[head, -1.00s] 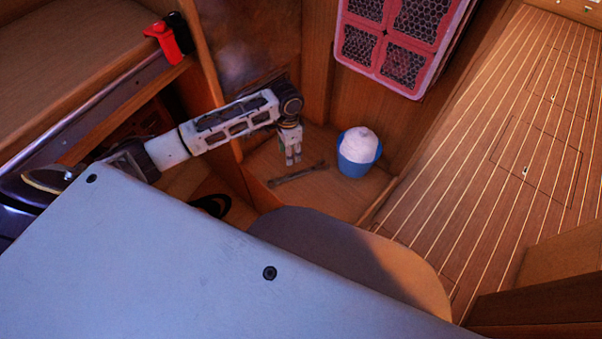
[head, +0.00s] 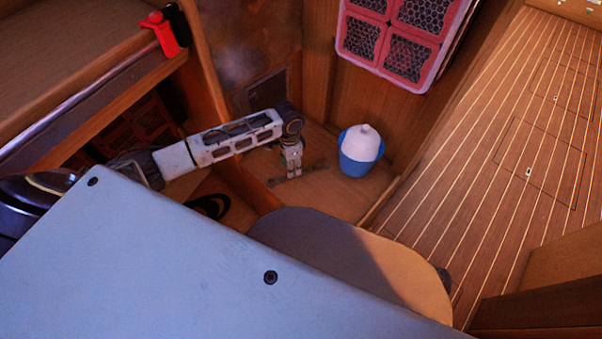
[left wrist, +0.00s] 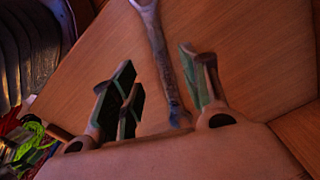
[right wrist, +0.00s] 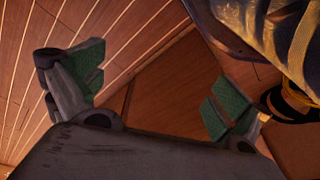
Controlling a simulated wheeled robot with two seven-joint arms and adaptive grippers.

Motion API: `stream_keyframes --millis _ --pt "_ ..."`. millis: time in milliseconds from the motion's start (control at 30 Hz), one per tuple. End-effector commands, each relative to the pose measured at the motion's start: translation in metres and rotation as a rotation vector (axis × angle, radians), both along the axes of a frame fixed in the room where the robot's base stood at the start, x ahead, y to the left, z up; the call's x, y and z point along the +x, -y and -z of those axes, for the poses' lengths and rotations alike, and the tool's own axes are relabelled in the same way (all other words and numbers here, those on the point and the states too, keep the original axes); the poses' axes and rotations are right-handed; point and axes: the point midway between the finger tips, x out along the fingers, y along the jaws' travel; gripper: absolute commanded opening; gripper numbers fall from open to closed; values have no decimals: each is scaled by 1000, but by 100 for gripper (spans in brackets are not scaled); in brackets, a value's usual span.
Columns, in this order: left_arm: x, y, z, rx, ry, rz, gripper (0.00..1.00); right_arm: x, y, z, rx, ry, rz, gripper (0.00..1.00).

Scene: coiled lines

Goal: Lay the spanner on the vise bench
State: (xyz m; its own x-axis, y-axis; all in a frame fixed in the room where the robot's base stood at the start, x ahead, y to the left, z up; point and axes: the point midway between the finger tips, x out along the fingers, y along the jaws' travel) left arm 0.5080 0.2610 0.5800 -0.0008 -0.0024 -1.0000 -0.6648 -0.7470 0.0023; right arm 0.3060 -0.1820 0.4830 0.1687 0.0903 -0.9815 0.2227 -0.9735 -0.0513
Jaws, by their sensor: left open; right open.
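The spanner (head: 319,164) lies on a low wooden surface, partly hidden by my left gripper (head: 291,174). In the left wrist view the metal spanner (left wrist: 159,45) runs between the spread fingers of my left gripper (left wrist: 160,80), which is open and down around it. I cannot tell whether the fingers touch it. My right gripper (right wrist: 155,85) is open and empty above wood; it is not clearly seen in the head view. A wooden bench top (head: 70,45) at upper left carries a red and black fitting (head: 165,35) on its edge, possibly the vise.
A blue tub with a white top (head: 360,151) stands right of the spanner. A red-framed mesh panel (head: 407,35) is on the wall behind. A rounded brown seat-like surface (head: 350,260) is in front. Striped floor (head: 500,140) lies open at right.

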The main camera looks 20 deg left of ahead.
Motion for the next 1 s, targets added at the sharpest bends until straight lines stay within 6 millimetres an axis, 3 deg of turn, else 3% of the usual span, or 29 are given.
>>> stream_keyframes --millis 467,767,1000 --pt "0 0 5 0 0 0 45 -3 0 -1 0 8 0 100" --pt "2 0 29 1 -1 0 45 5 -4 -16 15 47 0 100" --pt "2 -1 49 1 0 0 45 0 -7 -28 26 56 -3 100"
